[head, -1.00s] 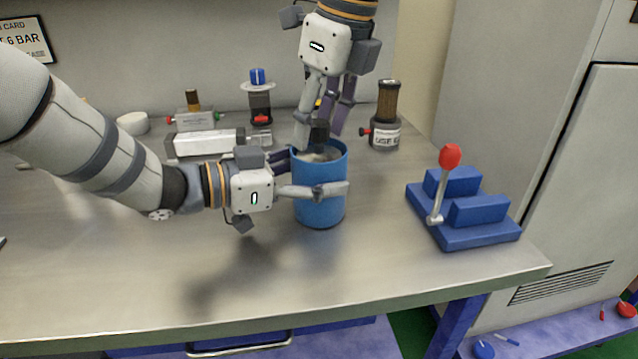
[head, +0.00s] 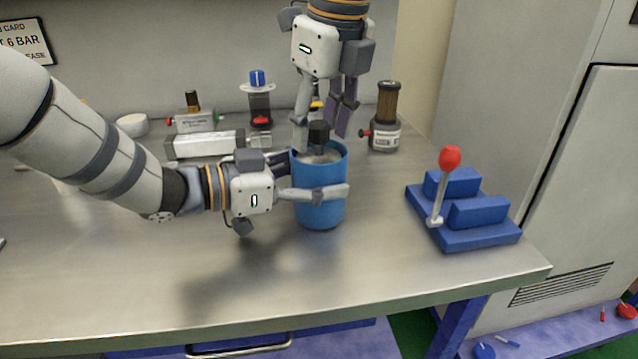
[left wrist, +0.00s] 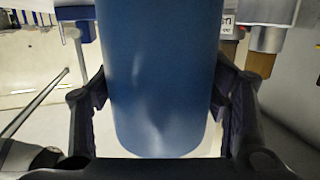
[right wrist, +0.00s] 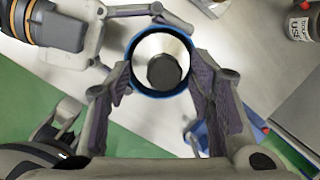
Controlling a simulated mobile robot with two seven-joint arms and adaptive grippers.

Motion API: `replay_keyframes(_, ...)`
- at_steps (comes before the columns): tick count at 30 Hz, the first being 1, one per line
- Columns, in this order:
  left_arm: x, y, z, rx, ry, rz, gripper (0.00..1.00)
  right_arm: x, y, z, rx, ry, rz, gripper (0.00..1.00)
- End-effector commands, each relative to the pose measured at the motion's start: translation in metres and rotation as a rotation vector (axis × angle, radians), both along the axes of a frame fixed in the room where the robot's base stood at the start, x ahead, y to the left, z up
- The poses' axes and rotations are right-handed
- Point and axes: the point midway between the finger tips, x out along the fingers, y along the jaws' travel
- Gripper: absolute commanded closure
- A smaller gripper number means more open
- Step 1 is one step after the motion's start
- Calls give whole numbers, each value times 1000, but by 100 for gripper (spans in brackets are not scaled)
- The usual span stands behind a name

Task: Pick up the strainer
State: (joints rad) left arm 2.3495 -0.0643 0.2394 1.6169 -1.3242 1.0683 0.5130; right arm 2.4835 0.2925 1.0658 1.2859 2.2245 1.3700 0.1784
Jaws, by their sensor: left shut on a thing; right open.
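A blue cup (head: 320,212) stands upright on the metal bench. Inside it sits a pale metallic piece with a black knob, which looks like the strainer (head: 319,135); its lower part is hidden by the cup. In the right wrist view the strainer (right wrist: 164,70) shows from above inside the blue rim. My left gripper (head: 316,180) is shut around the cup from the left; the left wrist view shows the cup (left wrist: 165,80) between both fingers. My right gripper (head: 321,128) hangs over the cup with its fingers apart, holding nothing.
A blue stand with a red-knobbed lever (head: 450,160) is to the right. A brown-topped filter (head: 386,120) stands behind the cup at right. A silver cylinder (head: 205,144) and a blue-capped unit (head: 259,100) are behind at left. The front bench is clear.

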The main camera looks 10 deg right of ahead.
Motion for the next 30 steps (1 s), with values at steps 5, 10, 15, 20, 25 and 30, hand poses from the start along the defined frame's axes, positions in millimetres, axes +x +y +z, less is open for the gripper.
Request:
replay_keyframes(5, -2, 0, -9, 11, 15, -2, 56, -17, 3, 1, -165, -131, -430, 51)
replay_keyframes(10, -2, 0, -8, 10, 15, -2, 56, -33, 12, -1, -262, -448, -837, 51)
replay_keyframes(15, -2, 0, -8, 11, 14, -2, 56, -44, 28, 7, -159, -809, -1096, 51)
replay_keyframes(20, -2, 0, -8, 10, 13, -1, 56, -50, 39, 14, -28, -989, -1193, 51)
replay_keyframes(25, -2, 0, -8, 10, 13, -1, 56, -40, 32, 9, 8, -1024, -1218, 51)
replay_keyframes(30, -1, 0, -7, 9, 12, -2, 56, -22, 21, 2, 7, -1021, -1219, 51)
